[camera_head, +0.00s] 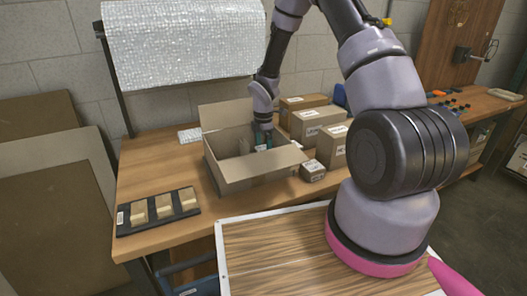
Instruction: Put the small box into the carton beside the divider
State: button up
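The open carton (248,170) stands on the wooden table with its flaps spread. A thin light upright piece, perhaps the divider (244,146), shows inside it. My gripper (262,142) points down at the right side of the carton's opening, with its dark teal fingers partly inside. A pale label-like patch shows at the fingers, too small to tell whether it belongs to a held box. I cannot tell whether the fingers are open or shut.
Larger closed boxes (318,122) stand behind and right of the carton. A black tray (158,213) with small tan blocks lies at the table's left front. A bubble-wrap roll (185,42) hangs behind. Table is clear between tray and carton.

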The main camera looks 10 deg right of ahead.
notch_tip(320, 180, up, 12)
notch_tip(320, 180, up, 12)
jog(key=m+t, duration=0.2)
jog(key=m, duration=0.4)
send_over(264, 149)
jog(key=s+d, duration=0.2)
jog(key=s, duration=0.2)
jog(key=s+d+r+m+t+y, duration=0.2)
jog(key=s+r+m+t, duration=0.3)
jog(key=s+r+m, duration=1.3)
jog(key=s+r, duration=0.1)
jog(key=s, duration=0.3)
jog(key=shift+s+d+r, duration=0.2)
jog(key=shift+s+d, duration=0.1)
jog(key=shift+d, duration=0.05)
